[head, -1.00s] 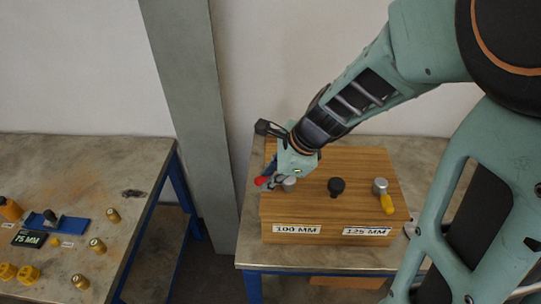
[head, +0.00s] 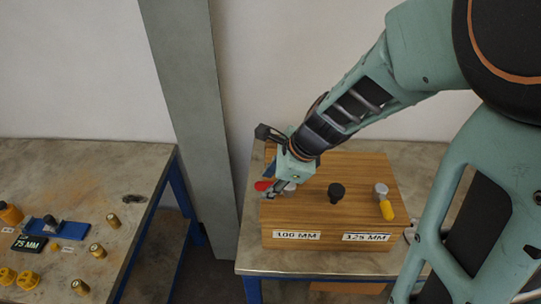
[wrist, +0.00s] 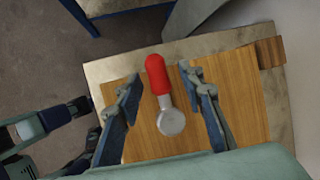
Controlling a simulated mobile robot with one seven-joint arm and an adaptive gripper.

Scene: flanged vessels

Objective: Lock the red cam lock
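The red cam lock has a red handle (head: 263,186) and a round grey metal hub (head: 290,187). It is at the left of the wooden box top, above the "100 MM" label (head: 297,236). In the wrist view, the red handle (wrist: 157,75) points away from the hub (wrist: 171,122), toward the top of the picture. My gripper (head: 277,190) is low over the lock in the head view, partly hiding it. In the wrist view my gripper (wrist: 160,74) is open, with one finger on each side of the handle and visible gaps between. I cannot tell its exact height.
On the same box (head: 350,210) stand a black knob (head: 336,191) and a yellow-handled cam lock (head: 385,204) above the "125 MM" label. A grey pillar (head: 193,120) is left of this table. Another table (head: 80,180) at left holds several small brass and yellow parts.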

